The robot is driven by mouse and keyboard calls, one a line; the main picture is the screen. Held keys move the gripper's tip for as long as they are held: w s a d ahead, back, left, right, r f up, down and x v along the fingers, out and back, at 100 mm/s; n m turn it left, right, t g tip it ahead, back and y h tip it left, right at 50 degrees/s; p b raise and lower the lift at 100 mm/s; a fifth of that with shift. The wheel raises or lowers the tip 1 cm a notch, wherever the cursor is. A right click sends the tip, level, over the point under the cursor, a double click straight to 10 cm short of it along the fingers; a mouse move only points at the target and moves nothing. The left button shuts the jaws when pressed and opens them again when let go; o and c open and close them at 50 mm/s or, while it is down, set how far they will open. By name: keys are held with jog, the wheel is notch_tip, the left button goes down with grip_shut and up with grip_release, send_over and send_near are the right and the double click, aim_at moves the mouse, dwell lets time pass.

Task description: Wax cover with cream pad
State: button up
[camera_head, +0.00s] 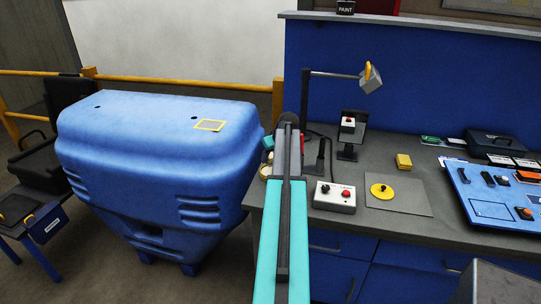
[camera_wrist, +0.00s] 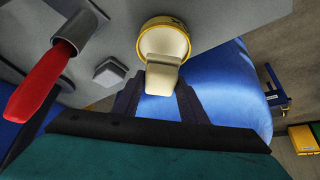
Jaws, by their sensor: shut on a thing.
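The large blue cover (camera_head: 150,135) stands at the left in the head view, with a yellow-outlined patch (camera_head: 209,125) on its top. It also shows behind my fingers in the wrist view (camera_wrist: 228,90). My gripper (camera_wrist: 158,90) is shut on the cream pad (camera_wrist: 162,73), a small cream block between the fingertips. The pad overlaps a round yellow-rimmed tin (camera_wrist: 165,30) with cream contents; I cannot tell whether they touch. In the head view my gripper (camera_head: 288,122) is at the bench's left end, right of the cover. The pad is not clear there.
The grey bench (camera_head: 400,230) holds a lamp (camera_head: 370,78), a button box (camera_head: 334,197), a yellow disc (camera_head: 381,191) and a blue tool board (camera_head: 490,195). In the wrist view a red-handled tool (camera_wrist: 40,85) stands in a holder near my gripper, beside a grey block (camera_wrist: 110,72).

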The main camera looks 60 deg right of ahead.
aim_at(271, 165)
jog(key=shift+f+b, duration=0.65)
jog(key=shift+f, duration=1.2)
jog(key=shift+f+b, duration=0.35)
jog(key=shift+f, duration=0.25)
dwell(0.8)
jog(key=shift+r, duration=0.15)
jog(key=shift+r+p, duration=1.4)
jog(key=shift+r, duration=2)
jog(key=shift+a, duration=0.1)
